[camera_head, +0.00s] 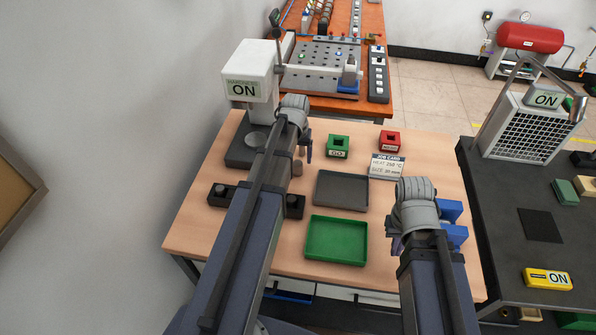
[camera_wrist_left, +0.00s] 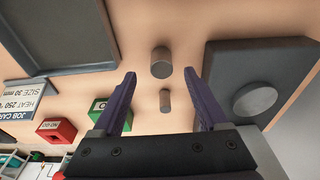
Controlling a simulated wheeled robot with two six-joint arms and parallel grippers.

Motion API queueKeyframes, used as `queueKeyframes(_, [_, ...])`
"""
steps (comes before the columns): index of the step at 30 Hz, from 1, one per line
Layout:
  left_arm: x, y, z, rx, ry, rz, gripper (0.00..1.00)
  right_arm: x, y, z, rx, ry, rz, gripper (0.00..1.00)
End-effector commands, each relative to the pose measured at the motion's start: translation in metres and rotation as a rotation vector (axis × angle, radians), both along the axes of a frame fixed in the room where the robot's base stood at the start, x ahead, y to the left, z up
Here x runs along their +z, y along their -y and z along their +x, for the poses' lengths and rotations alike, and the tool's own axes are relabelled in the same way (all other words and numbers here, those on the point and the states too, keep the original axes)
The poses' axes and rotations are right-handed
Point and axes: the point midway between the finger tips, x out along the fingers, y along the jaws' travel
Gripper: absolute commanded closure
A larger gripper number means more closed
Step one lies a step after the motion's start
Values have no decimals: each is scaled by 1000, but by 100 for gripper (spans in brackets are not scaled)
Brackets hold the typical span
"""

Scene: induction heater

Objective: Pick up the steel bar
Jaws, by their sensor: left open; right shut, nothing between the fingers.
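Two short grey steel cylinders stand on the wooden table in the left wrist view: a larger one (camera_wrist_left: 161,62) and a smaller one (camera_wrist_left: 165,100). I cannot tell for certain which is the steel bar. One cylinder also shows in the head view (camera_head: 298,168), just below my left gripper (camera_head: 307,148). In the left wrist view my left gripper (camera_wrist_left: 165,88) is open and empty, its purple fingers spread to either side of the cylinders' line, not touching them. My right gripper (camera_head: 396,243) is shut and empty, mostly hidden behind its wrist over the table's right side.
A grey tray (camera_head: 342,190), a green tray (camera_head: 336,241), green (camera_head: 338,147) and red (camera_head: 389,141) gauge blocks and a job card (camera_head: 387,167) lie to the right. A blue stand (camera_head: 455,235) is beside my right gripper.

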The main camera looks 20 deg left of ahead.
Motion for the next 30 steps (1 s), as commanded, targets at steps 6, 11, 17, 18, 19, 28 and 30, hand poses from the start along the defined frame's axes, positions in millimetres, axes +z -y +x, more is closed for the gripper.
queueKeyframes(6, [-5,-1,1,0,0,0,24,-5,0,0,0,0,0,100])
queueKeyframes(11, [-16,-2,3,0,0,0,24,-16,0,0,0,0,0,100])
queueKeyframes(17, [-42,-5,9,0,0,0,24,-42,0,0,0,0,0,100])
queueKeyframes(18, [-46,-5,10,0,0,0,24,-46,0,0,0,0,0,100])
queueKeyframes(19, [-50,-5,10,0,0,0,24,-50,0,0,0,0,0,100])
queueKeyframes(28, [-53,-5,11,0,0,0,24,-53,0,0,0,0,0,100])
queueKeyframes(30, [-53,-5,11,0,0,0,25,-53,0,0,0,0,0,100])
